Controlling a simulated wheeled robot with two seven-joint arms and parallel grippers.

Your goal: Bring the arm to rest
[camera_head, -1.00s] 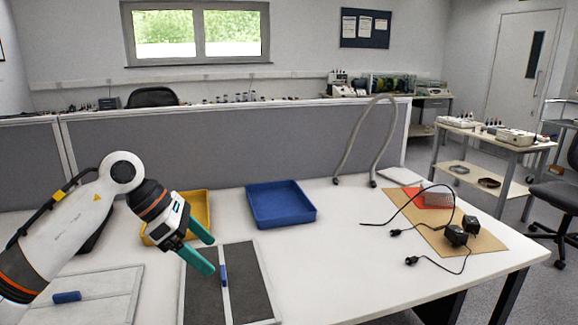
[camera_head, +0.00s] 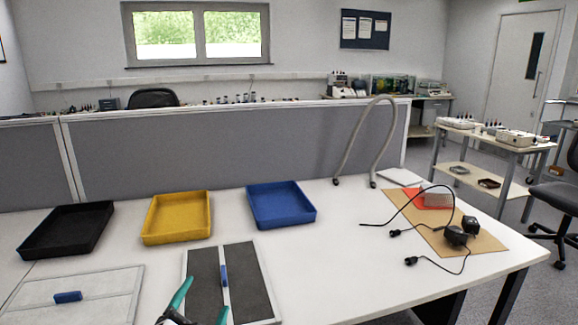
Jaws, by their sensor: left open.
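My left gripper (camera_head: 202,300) shows at the bottom edge of the head view, with its teal fingers spread apart and nothing between them. It is at the near end of the dark grey two-panel board (camera_head: 258,285), overlapping its lower left part in the picture. The rest of the left arm is out of the frame. My right gripper is not in view.
Black (camera_head: 66,232), yellow (camera_head: 177,218) and blue (camera_head: 281,205) trays stand empty along the table's back. A white panel with a blue handle (camera_head: 68,297) lies at left. Black adapters with cables (camera_head: 456,236) lie on a brown sheet (camera_head: 480,238) at right.

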